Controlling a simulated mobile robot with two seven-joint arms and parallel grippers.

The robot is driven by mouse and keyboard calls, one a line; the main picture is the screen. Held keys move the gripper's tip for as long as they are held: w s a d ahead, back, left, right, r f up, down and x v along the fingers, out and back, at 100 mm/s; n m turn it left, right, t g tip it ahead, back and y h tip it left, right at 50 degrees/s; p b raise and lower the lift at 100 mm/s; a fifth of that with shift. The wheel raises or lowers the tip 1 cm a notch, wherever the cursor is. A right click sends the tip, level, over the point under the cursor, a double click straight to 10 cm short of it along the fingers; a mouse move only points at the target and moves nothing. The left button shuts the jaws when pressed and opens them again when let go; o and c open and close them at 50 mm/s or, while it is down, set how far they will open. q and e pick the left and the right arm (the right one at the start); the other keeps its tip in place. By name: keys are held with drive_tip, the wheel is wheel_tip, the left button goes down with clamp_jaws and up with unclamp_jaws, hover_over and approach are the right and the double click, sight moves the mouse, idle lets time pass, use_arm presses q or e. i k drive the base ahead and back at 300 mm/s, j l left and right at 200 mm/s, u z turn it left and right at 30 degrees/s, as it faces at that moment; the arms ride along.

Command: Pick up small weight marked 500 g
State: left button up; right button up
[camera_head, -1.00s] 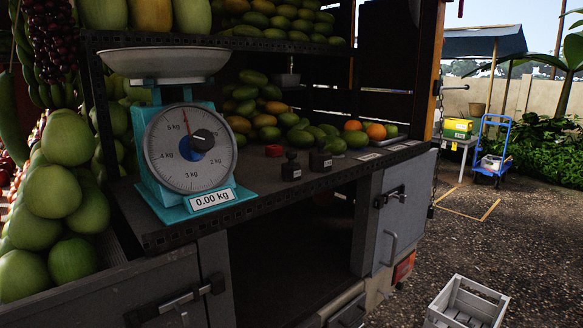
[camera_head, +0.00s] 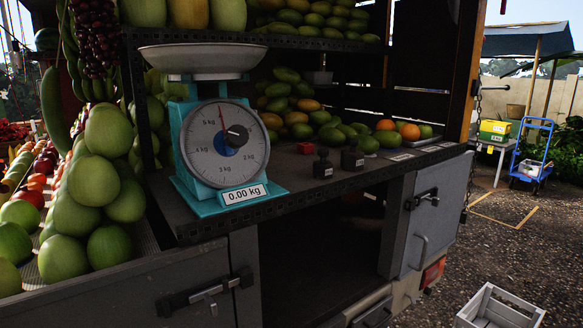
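Two small dark weights stand upright on the truck's dark shelf, right of the scale. The left weight (camera_head: 323,164) is narrower, with a knob on top and a pale label. The right weight (camera_head: 352,157) is a little bigger, also with a knob and a label. The labels are too small to read, so I cannot tell which is marked 500 g. A teal scale (camera_head: 187,140) with a metal pan stands left of them and shows 0.00 kg. Neither of my grippers is in view.
The dark shelf (camera_head: 300,188) has a raised front edge. A small red object (camera_head: 306,148) lies behind the weights. Mangoes (camera_head: 290,103) and oranges (camera_head: 409,131) fill the back. Green fruit (camera_head: 108,130) is piled at the left. A white crate (camera_head: 500,308) stands on the ground at lower right.

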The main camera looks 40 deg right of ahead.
sight(322, 169)
drive_tip(key=l+u, duration=0.3)
drive_tip(key=k+l+u, duration=0.2)
drive_tip(key=l+u, duration=0.15)
drive_tip(key=k+l, duration=0.15)
drive_tip(key=l, duration=0.25)
drive_tip(key=k+l+u, duration=0.15)
drive_tip(key=l, duration=0.2)
drive_tip(key=k+l, duration=0.1)
drive_tip(key=l, duration=0.3)
drive_tip(key=k+l+u, duration=0.1)
drive_tip(key=l, duration=0.25)
drive_tip(key=k+l+u, duration=0.1)
drive_tip(key=l, duration=0.25)
drive_tip(key=k, duration=0.1)
